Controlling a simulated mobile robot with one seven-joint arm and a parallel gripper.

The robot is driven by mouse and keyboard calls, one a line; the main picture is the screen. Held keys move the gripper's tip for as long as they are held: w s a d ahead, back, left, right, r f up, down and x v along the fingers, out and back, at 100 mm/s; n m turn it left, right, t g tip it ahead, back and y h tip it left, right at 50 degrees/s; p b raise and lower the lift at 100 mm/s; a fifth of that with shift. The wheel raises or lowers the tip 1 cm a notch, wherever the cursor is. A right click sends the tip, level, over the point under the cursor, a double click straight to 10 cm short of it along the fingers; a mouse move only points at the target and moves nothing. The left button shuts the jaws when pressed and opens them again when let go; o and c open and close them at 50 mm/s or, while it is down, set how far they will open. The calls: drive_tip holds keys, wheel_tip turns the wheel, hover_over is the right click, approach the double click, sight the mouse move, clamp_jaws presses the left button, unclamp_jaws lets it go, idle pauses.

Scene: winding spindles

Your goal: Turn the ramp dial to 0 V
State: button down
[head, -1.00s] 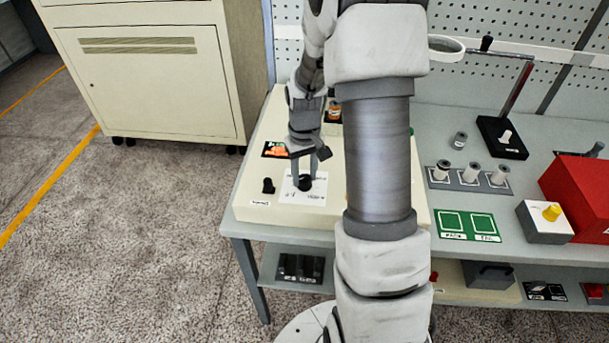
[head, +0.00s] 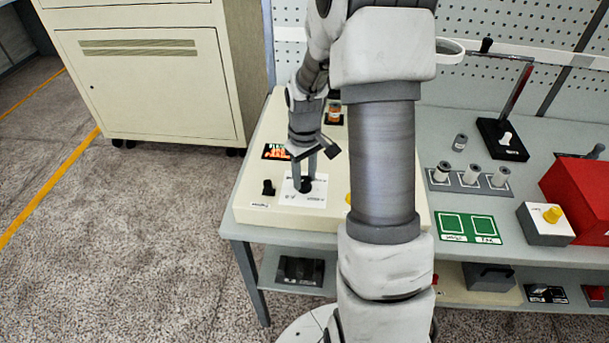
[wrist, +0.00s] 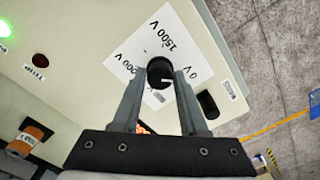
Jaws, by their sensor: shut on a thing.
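The ramp dial (head: 306,185) is a round black knob on a white scale plate (head: 291,199) on the cream console. In the wrist view the dial (wrist: 158,66) shows a short white mark on its lower right, towards the "0 V" label; whether they line up exactly I cannot tell. "1500 V" is printed above the dial, and another voltage label, partly hidden, is to its left. My gripper (head: 305,180) reaches down over the dial and is shut on it. In the wrist view its two fingers (wrist: 160,76) are on either side of the knob and hide part of the plate.
A black switch (head: 268,187) stands close left of the plate. A lit display (head: 277,151) and an orange spool (head: 334,112) sit farther back on the console. The wrist view shows a green lamp (wrist: 4,28) and a dark red button (wrist: 41,60).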

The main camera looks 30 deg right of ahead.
sight(304, 180)
drive_tip(key=shift+c, duration=2.2)
unclamp_jaws()
wheel_tip(304, 180, up, 18)
drive_tip(key=shift+f, duration=0.25)
drive_tip(key=s+a+r+m+t, duration=0.1)
drive_tip(key=s+a+r+t, duration=0.1)
drive_tip(key=s+a, duration=0.4)
drive_tip(key=s+a+r+m+t, duration=0.1)
drive_tip(key=s+a+r+t, duration=0.2)
drive_tip(key=s, duration=0.9)
drive_tip(key=a+r, duration=0.1)
drive_tip(key=a, duration=0.2)
drive_tip(key=shift+s+a+r+m+t, duration=0.2)
drive_tip(key=shift+s+m+t, duration=0.1)
drive_tip(key=shift+s, duration=0.1)
